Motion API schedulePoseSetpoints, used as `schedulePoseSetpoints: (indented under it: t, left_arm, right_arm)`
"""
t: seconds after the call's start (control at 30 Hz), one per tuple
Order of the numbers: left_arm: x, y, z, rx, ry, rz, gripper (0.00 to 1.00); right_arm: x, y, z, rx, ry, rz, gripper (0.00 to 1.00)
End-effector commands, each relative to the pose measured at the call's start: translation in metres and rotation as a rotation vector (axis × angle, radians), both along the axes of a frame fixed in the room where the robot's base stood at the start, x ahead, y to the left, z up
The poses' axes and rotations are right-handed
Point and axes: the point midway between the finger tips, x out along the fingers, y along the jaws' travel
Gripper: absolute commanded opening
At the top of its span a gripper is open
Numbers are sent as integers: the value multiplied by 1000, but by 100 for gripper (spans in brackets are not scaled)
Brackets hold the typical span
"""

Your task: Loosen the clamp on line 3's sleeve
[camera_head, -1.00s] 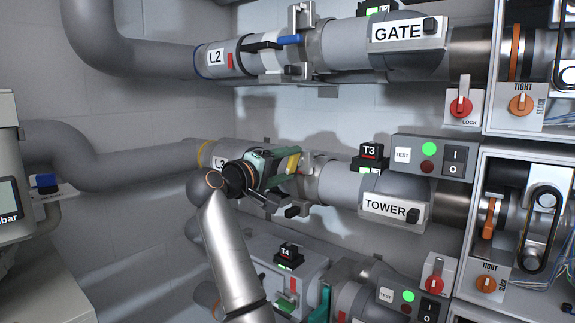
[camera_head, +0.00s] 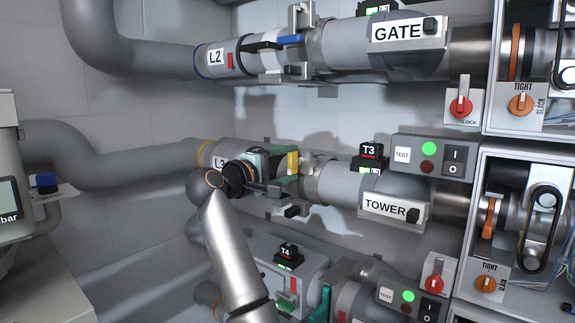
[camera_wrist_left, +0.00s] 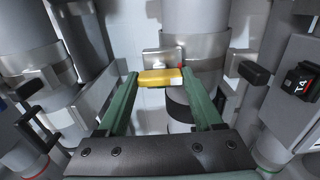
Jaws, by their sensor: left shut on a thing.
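Line 3's pipe runs across the middle of the head view, with a yellow ring and a partly covered L3 label (camera_head: 219,162). The clamp's yellow lever (camera_head: 293,162) is on its sleeve and stands upright in the picture. My left gripper (camera_head: 275,170), with green fingers, is at this sleeve and shut on the lever. In the left wrist view the lever (camera_wrist_left: 160,77) lies across between the two fingertips. The arm hides part of the sleeve. My right gripper is not in view.
Line 2's pipe with a blue-tipped lever (camera_head: 289,39) runs above. The T3 indicator (camera_head: 369,150), the TOWER plate (camera_head: 385,206) and a switch box (camera_head: 432,157) are to the right. The T4 indicator (camera_head: 288,252) and another line are below, close under my arm.

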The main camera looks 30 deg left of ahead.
Motion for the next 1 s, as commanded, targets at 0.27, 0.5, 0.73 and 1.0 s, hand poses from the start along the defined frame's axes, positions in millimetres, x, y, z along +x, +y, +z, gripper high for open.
schedulePoseSetpoints:
  t: [0.27, 0.5, 0.73, 1.0]
  left_arm:
    - [0, 0, 0, -5, -1, 0, 83]
    - [0, 0, 0, -2, -1, 0, 98]
    - [-5, 1, -1, -1, -2, 1, 98]
    - [-53, 5, -3, 2, -4, 5, 98]
  right_arm:
    - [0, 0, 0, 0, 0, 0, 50]
    - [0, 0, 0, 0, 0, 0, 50]
    - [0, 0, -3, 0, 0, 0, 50]
    - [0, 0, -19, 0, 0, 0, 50]
